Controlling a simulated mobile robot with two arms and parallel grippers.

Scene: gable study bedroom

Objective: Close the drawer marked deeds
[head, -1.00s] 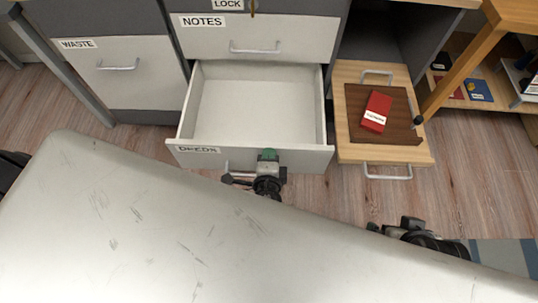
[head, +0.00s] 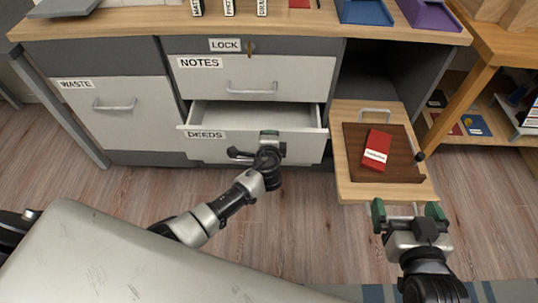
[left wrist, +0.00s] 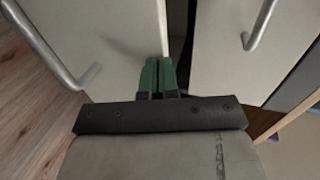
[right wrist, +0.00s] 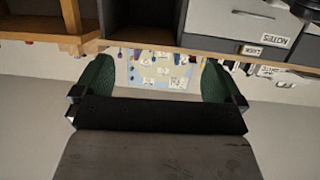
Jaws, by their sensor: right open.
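The drawer marked DEEDS (head: 300,147) is partly open under the NOTES drawer; a strip of its pale interior shows. My left gripper (head: 269,136) is at the top of its front panel, right of the label. In the left wrist view its green fingers (left wrist: 158,76) are together, with nothing seen between them, close to the panel edge; contact is hard to tell. The drawer's handle (left wrist: 80,80) shows at left there, clear of the fingers. My right gripper (head: 409,212) is open and empty in front of the pull-out board; its fingers are spread in the right wrist view (right wrist: 158,82).
The NOTES drawer (head: 300,80) and WASTE front (head: 125,120) are shut. A pull-out board (head: 350,190) sticks out at right, bearing a brown panel (head: 355,150) and a red box (head: 376,148). A wooden shelf unit (head: 480,95) stands further right.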

